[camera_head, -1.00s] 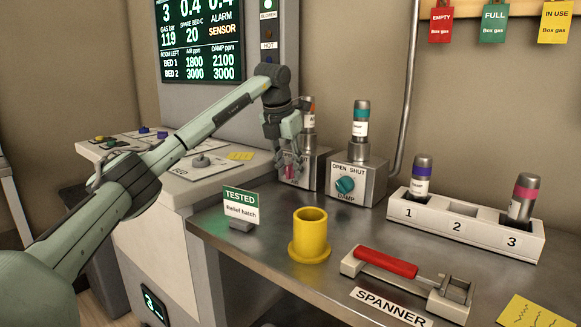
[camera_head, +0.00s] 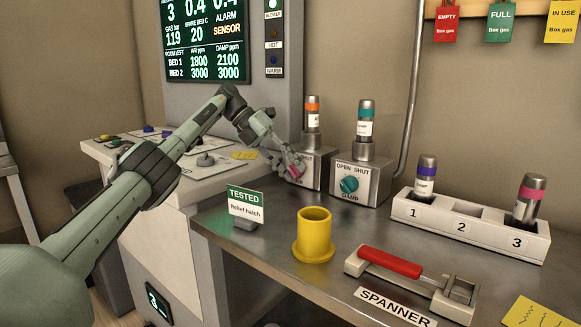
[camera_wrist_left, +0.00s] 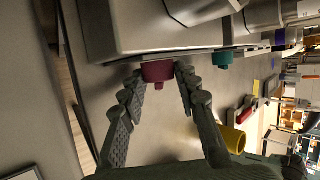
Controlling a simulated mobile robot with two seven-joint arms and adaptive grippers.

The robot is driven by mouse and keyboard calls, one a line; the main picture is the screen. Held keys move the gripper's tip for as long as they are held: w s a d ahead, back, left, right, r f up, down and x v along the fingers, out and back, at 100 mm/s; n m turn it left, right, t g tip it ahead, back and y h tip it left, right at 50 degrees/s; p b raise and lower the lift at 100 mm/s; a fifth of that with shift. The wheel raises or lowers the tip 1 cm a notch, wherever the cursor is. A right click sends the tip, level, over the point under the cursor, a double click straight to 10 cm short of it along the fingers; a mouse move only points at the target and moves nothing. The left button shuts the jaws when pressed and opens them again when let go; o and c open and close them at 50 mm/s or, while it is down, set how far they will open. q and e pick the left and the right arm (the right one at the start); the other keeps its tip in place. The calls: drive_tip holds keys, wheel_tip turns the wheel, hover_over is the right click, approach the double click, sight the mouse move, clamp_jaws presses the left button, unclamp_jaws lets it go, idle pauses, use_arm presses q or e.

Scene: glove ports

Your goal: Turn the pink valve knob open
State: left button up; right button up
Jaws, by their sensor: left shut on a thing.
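The pink valve knob (camera_head: 295,168) is on the front of the left metal valve box (camera_head: 312,172), under the bottle with the orange band (camera_head: 312,113). In the left wrist view the pink knob (camera_wrist_left: 158,71) sits between my two finger pads. My left gripper (camera_head: 291,170) reaches it from the left and is shut on it; it also shows in the left wrist view (camera_wrist_left: 159,77). The fingers partly cover the knob and the box's lettering, so I cannot read the knob's setting.
The right valve box with a teal knob (camera_head: 348,185), marked OPEN, SHUT and DAMP, stands close by. A TESTED sign (camera_head: 247,203), a yellow flanged cup (camera_head: 314,237), a spanner holder with a red handle (camera_head: 390,262) and a numbered bottle rack (camera_head: 470,228) stand on the bench.

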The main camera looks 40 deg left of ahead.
use_arm(q)
drive_tip(key=shift+h, duration=0.5)
drive_tip(key=o, duration=1.2)
drive_tip(key=shift+c, duration=0.2)
drive_tip(key=shift+y, duration=0.4)
